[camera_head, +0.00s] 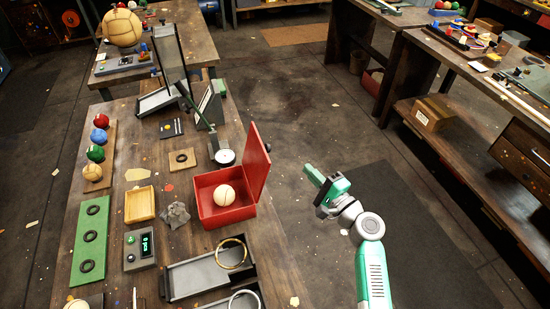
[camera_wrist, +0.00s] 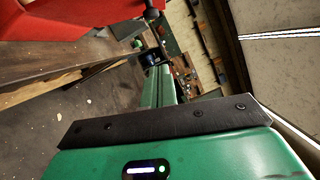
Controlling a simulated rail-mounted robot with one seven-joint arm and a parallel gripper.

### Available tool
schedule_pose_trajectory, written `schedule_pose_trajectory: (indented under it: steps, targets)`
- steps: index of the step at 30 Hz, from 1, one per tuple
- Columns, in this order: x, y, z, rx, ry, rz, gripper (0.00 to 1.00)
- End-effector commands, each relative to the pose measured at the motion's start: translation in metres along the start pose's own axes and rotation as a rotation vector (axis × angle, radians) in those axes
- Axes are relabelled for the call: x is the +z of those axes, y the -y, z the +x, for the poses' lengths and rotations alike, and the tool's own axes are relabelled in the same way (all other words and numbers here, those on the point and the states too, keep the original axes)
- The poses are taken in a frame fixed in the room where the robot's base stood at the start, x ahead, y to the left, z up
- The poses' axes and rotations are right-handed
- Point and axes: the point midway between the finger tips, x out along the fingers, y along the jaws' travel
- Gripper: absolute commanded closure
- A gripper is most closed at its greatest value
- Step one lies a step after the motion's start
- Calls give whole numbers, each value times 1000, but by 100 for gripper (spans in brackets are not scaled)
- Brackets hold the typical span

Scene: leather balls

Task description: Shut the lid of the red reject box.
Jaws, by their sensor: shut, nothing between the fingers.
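The red reject box (camera_head: 208,207) stands on the near workbench in the head view. Its lid (camera_head: 257,163) is open, standing steeply upright on the box's right side. A cream leather ball (camera_head: 224,195) lies inside the box. My gripper (camera_head: 308,171) is shut and empty, to the right of the lid and apart from it, out past the bench's right edge. In the wrist view, a red surface (camera_wrist: 75,15) shows at the top left; I cannot tell whether it is lid or box. The gripper's green fingers (camera_wrist: 158,85) point away in the middle of that view.
A dial gauge on a stand (camera_head: 225,156) is just behind the box. Grey trays (camera_head: 205,275) with a brass ring (camera_head: 231,252) lie in front of it. A grey stone-like lump (camera_head: 175,214) and a wooden tray (camera_head: 140,204) are to its left.

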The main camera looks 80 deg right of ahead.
Motion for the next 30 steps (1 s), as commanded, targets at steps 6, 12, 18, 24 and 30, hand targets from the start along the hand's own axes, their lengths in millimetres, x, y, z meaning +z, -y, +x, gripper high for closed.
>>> schedule_pose_trajectory:
  steps: [6, 12, 18, 24, 30]
  targets:
    - [-6, -2, 0, -3, -11, 18, 100]
    - [-6, -2, 35, -4, -9, 15, 100]
    - [-6, -2, 80, -4, -8, 12, 100]
    - [13, 0, 102, -1, -7, 13, 100]
    - [31, 0, 106, -3, -9, 13, 100]
